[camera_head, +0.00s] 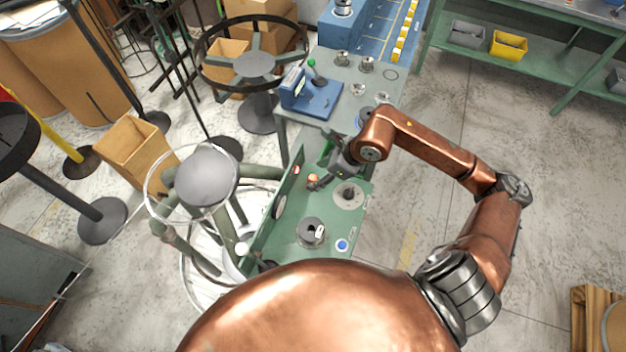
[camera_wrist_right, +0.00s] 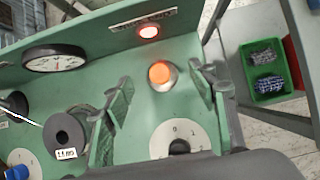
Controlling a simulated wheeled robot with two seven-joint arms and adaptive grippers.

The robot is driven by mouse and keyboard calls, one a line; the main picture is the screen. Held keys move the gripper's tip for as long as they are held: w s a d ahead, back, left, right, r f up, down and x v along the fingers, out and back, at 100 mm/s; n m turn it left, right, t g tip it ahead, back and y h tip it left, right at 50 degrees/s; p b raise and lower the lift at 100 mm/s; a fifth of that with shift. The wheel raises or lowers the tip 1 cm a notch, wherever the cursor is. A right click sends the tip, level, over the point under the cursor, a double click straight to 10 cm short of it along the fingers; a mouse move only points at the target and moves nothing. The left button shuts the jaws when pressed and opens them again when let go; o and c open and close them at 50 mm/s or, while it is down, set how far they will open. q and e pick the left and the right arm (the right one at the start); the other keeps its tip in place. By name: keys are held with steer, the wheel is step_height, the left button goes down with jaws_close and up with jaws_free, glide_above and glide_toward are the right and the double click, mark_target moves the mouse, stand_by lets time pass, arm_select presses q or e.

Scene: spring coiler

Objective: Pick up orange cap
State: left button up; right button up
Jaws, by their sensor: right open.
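The orange cap (camera_wrist_right: 159,73) is a small round cap seated in a metal collar on the green machine panel (camera_wrist_right: 95,50). It shows small in the head view (camera_head: 312,179). My right gripper (camera_head: 322,180) reaches in from the right over the machine. In the right wrist view, its two dark fingers (camera_wrist_right: 161,90) are spread, one to each side of the cap. The cap looks free of the fingers, with nothing between them and it. I cannot tell how far they are from it in depth. My left gripper is not in view.
Near the cap are a red light (camera_wrist_right: 149,31), a round gauge (camera_wrist_right: 54,58), a dial plate (camera_wrist_right: 180,138) and a black spool (camera_wrist_right: 64,135). A green bin (camera_wrist_right: 272,72) lies to the right. A blue device (camera_head: 312,95) stands on the table behind.

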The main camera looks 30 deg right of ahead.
mark_target(314, 177)
steer(key=x, duration=0.3)
steer(key=shift+w+a+f, duration=0.1)
steer(key=shift+w+f, duration=0.05)
steer(key=shift+f, duration=0.2)
steer(key=shift+c, duration=0.7)
steer(key=c, duration=1.2)
steer(key=shift+r, duration=0.15)
